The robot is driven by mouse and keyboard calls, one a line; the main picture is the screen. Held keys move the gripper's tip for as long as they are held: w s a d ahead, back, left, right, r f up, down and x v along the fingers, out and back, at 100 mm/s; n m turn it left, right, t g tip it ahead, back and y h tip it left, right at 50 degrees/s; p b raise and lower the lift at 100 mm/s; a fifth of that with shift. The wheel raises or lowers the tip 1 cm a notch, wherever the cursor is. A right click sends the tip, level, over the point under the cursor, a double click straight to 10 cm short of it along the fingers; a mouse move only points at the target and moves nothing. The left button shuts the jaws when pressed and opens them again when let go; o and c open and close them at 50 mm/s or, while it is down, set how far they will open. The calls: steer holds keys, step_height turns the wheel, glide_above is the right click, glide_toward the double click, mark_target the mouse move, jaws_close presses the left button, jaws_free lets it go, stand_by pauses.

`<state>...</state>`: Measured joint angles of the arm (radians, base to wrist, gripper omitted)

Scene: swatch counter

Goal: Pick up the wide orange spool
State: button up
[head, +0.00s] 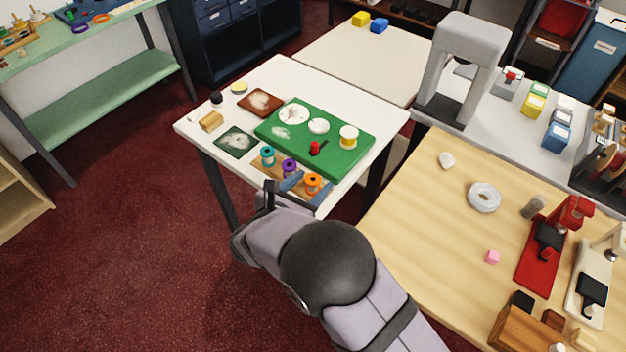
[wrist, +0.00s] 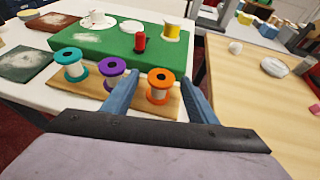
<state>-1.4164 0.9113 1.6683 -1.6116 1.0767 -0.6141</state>
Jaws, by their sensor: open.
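The orange spool (head: 312,179) stands upright at the right end of a wooden board (head: 263,166) near the front edge of the white table. In the wrist view the orange spool (wrist: 160,76) has a pale core between orange flanges. My gripper (wrist: 161,88) is open, with one blue finger on each side of the spool in this view. The spool appears beyond or between the fingertips; I cannot tell which, and no contact shows. A purple spool (wrist: 113,66) stands just left of the left finger, and a teal spool (wrist: 69,57) farther left on the board.
A green slab (head: 337,150) behind the spools bears white dishes, a red item (head: 315,148) and a yellow-and-white cylinder (head: 349,137). A dark green patterned square (head: 237,141) lies left of the spools. A wooden table (head: 410,215) stands close on the right.

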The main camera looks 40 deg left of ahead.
mark_target(313, 179)
steer(key=shift+w+a+f, duration=0.1)
steer(key=shift+w+f, duration=0.2)
steer(key=shift+w, duration=0.3)
steer(key=shift+c, duration=0.7)
steer(key=c, duration=1)
steer(key=shift+r, duration=0.15)
step_height(313, 179, up, 10)
steer(key=shift+f+b, duration=0.1)
steer(key=shift+b, duration=0.75)
